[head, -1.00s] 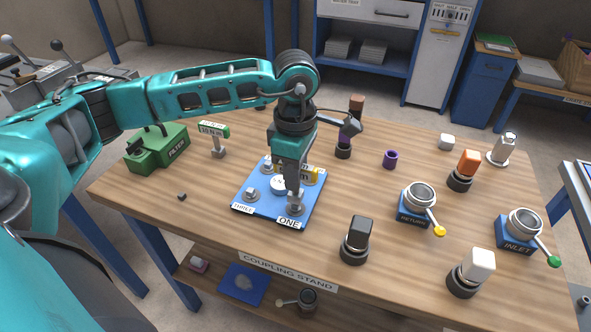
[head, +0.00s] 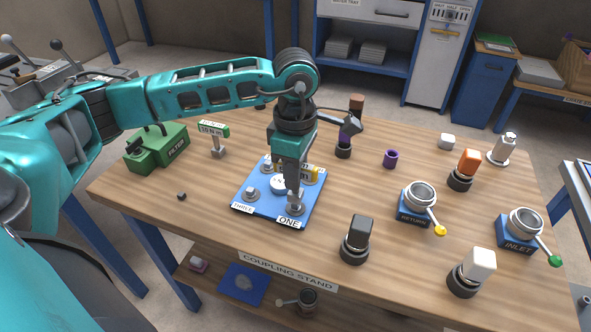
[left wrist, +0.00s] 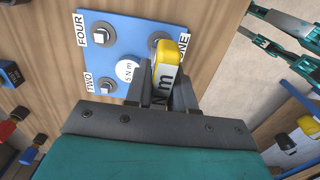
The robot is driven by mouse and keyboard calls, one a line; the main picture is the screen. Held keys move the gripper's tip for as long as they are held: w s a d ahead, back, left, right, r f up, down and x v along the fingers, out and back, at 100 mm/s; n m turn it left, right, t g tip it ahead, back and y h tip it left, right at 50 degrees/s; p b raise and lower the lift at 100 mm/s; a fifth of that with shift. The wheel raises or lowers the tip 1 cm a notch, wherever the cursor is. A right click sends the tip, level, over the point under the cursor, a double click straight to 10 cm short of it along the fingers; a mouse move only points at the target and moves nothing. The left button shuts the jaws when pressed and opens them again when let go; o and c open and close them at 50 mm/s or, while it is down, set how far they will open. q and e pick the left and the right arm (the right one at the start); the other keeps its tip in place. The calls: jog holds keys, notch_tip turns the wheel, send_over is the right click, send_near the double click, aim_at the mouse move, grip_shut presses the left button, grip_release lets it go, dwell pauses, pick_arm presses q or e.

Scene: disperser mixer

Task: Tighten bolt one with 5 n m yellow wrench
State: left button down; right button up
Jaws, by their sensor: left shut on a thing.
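My left gripper (head: 291,190) is shut on the yellow wrench (left wrist: 168,62), whose "N m" label shows between the fingers in the left wrist view. In the head view only a bit of yellow (head: 315,174) shows behind the gripper. The gripper points down over the front right corner of the blue plate (head: 262,212), at bolt one (head: 296,208) beside the ONE label. In the left wrist view the wrench partly covers bolt one (left wrist: 157,37), so I cannot tell how they meet.
Other bolts, such as three (head: 252,193), stand on the plate. A 10 N m tool (head: 218,145) and green filter box (head: 158,149) stand to the left. The return coupling (head: 415,208) and black-topped part (head: 356,238) stand to the right. The wood in front is mostly clear.

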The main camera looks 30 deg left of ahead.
pick_arm(q)
jog(key=shift+b, duration=0.3)
pick_arm(e)
jog(key=shift+f, duration=0.3)
dwell(0.5)
pick_arm(q)
jog(key=shift+f+b, duration=1.15)
jog(key=shift+f, duration=0.2)
pick_arm(e)
jog(key=shift+f, duration=1.15)
pick_arm(q)
jog(key=c, duration=0.9)
grip_release()
jog(key=shift+r, duration=0.1)
jog(key=shift+r, duration=0.8)
notch_tip(320, 180, up, 10)
jog(key=shift+r+p, duration=0.15)
jog(key=shift+p, duration=0.4)
jog(key=shift+r, duration=0.5)
pick_arm(e)
jog(key=shift+w+a+r, duration=0.15)
jog(key=shift+r, duration=0.4)
jog(key=shift+w+a+r, duration=0.1)
jog(key=shift+a+r, duration=0.05)
jog(key=shift+r, duration=0.35)
